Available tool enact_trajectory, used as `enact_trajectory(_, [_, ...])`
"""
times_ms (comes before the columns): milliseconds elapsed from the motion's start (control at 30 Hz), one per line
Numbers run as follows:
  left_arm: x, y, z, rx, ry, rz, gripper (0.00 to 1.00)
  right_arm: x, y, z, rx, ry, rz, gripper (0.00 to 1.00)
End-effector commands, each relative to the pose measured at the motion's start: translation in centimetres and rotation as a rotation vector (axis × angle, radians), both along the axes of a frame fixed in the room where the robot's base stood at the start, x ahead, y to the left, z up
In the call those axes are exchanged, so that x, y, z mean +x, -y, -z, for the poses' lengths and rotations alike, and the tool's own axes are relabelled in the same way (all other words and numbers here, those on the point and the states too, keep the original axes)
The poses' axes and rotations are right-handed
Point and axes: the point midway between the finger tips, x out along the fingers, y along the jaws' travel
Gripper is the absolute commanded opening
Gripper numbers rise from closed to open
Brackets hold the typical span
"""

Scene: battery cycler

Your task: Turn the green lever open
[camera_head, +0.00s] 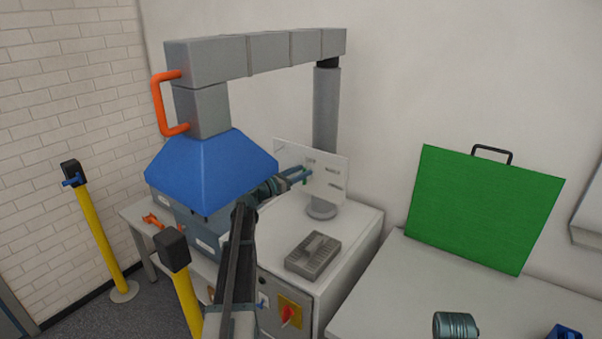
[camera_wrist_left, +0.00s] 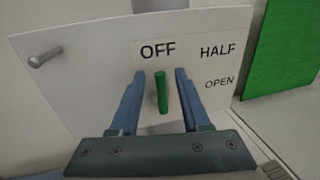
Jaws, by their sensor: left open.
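The green lever (camera_wrist_left: 161,92) stands nearly upright on a white panel (camera_wrist_left: 85,75), just below the OFF label. HALF and OPEN labels sit to its right. My left gripper (camera_wrist_left: 160,74) is open, with one blue finger on each side of the lever and a visible gap on both sides. In the head view my left gripper (camera_head: 296,174) is at the face of the white panel (camera_head: 328,177); the lever is too small there to make out well. My right gripper is not in view.
A blue hood (camera_head: 208,172) hangs left of the panel, close to my left arm. A grey ribbed box (camera_head: 313,256) lies on the cabinet below. A green board (camera_head: 485,210) leans on the wall at right.

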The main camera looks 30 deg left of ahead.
Motion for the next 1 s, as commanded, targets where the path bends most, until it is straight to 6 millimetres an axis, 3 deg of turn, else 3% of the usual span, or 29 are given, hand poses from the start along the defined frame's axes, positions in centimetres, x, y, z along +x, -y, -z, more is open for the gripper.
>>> enact_trajectory(300, [0.17,0.07,0.00,0.000,0.000,0.000,0.47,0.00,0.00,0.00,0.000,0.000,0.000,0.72])
enact_trajectory(567, [0.15,0.06,0.00,0.000,0.000,0.000,0.00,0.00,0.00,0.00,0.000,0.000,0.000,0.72])
enact_trajectory(1000, [0.12,0.17,-0.05,0.021,0.002,0.000,0.00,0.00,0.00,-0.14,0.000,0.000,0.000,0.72])
